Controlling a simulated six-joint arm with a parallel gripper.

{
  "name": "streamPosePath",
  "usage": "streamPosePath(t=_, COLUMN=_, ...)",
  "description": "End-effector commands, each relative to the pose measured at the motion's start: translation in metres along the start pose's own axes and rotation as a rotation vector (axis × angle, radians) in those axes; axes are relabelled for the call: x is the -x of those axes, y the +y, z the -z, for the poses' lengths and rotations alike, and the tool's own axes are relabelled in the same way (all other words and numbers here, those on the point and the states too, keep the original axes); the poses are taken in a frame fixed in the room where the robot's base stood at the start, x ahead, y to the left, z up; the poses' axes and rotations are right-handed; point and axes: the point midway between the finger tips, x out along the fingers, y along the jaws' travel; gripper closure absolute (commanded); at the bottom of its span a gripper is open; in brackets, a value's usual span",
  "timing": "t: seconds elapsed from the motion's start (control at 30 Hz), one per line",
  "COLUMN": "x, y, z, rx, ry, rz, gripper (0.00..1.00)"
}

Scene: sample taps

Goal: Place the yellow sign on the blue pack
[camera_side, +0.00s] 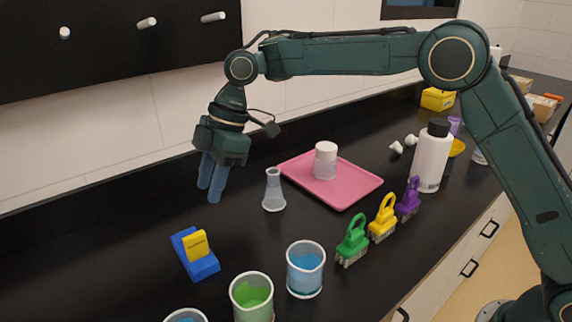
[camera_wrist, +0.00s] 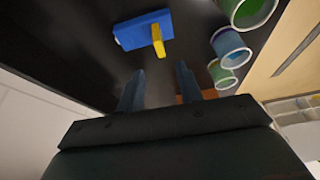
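The blue pack (camera_side: 203,267) lies on the black bench at the lower left of the side view. The yellow sign (camera_side: 196,246) stands upright on top of it, touching it. In the wrist view the blue pack (camera_wrist: 132,33) is at the top middle, with the yellow sign (camera_wrist: 158,40) at its right part. My gripper (camera_side: 210,193) is in the air above and behind the pack, fingers pointing down. In the wrist view its two fingers are apart with nothing between them (camera_wrist: 158,80). It does not touch the sign or the pack.
A glass flask (camera_side: 273,192) and a pink tray (camera_side: 345,196) with a white-capped jar (camera_side: 325,160) stand to the right. Cups of blue (camera_side: 305,270) and green liquid (camera_side: 252,298) stand in front. Green (camera_side: 352,241), yellow (camera_side: 382,218) and purple brushes (camera_side: 408,201) and a white bottle (camera_side: 431,160) are farther right.

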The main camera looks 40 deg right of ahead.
Motion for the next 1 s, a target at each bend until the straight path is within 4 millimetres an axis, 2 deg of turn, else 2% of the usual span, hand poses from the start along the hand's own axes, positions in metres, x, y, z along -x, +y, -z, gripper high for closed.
streamPosePath(t=0.27, x=0.06, y=-0.022, z=-0.025, rx=-0.185, ry=-0.002, rz=-0.084, gripper=0.64)
streamPosePath(t=0.6, x=0.128, y=-0.072, z=-0.07, rx=-0.465, ry=0.002, rz=-0.206, gripper=0.64)
streamPosePath(t=0.8, x=0.155, y=-0.109, z=-0.101, rx=-0.627, ry=0.01, rz=-0.28, gripper=0.64)
streamPosePath(t=1.0, x=0.173, y=-0.151, z=-0.134, rx=-0.788, ry=0.019, rz=-0.354, gripper=0.64)
